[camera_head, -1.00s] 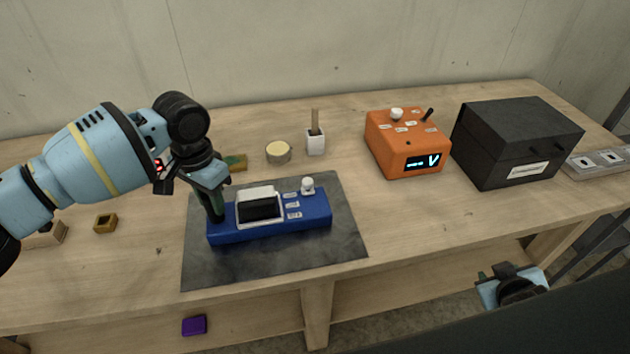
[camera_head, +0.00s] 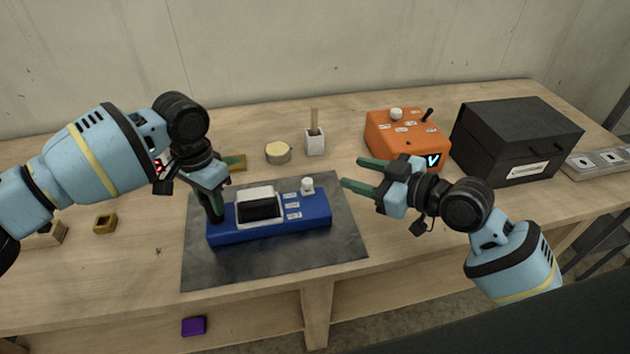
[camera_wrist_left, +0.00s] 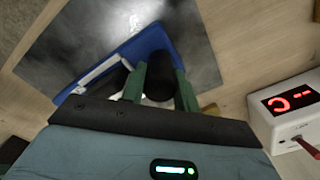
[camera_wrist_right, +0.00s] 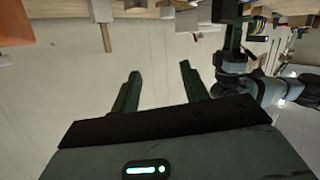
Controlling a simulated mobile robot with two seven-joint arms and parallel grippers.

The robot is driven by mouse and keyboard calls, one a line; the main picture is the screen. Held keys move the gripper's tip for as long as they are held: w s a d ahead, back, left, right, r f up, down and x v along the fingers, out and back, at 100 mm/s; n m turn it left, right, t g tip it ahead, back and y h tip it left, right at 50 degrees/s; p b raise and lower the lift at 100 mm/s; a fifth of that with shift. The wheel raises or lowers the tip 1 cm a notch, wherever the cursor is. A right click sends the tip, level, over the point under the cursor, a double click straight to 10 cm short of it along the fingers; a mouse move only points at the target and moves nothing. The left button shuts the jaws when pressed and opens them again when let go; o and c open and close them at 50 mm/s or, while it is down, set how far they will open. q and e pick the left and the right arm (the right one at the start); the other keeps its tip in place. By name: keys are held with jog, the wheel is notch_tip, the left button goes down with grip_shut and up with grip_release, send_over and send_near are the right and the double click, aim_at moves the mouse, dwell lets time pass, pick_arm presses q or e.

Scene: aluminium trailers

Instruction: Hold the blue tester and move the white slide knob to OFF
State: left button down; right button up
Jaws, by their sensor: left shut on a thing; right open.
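The blue tester (camera_head: 270,228) lies on a dark grey mat (camera_head: 345,225). It has a white-framed black meter and several white labels. Its white slide knob (camera_head: 307,185) stands at the right part, beyond the far end of the label column; I cannot read the labels. My left gripper (camera_head: 215,211) is shut on a dark cylindrical part at the tester's left end; that part shows between the fingers in the left wrist view (camera_wrist_left: 159,78). My right gripper (camera_head: 356,174) is open and empty, right of the tester, fingers pointing left toward the knob and apart from it.
An orange device (camera_head: 385,138) with a lit display and a black box (camera_head: 515,145) stand at right. A round tin (camera_head: 278,152) and a white holder (camera_head: 315,143) stand behind the tester. A white device with red digits (camera_wrist_left: 290,110) shows in the left wrist view.

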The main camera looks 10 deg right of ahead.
aim_at(310, 182)
jog(key=shift+s+d+f+g, duration=0.1)
jog(key=shift+s+f+g, duration=0.1)
jog(key=shift+f+g, duration=0.45)
jog(key=shift+s+d+f+g, duration=0.1)
jog(key=shift+s+f+g, duration=0.1)
jog(key=shift+f+g, duration=0.4)
jog(key=x, duration=1.2)
grip_shut()
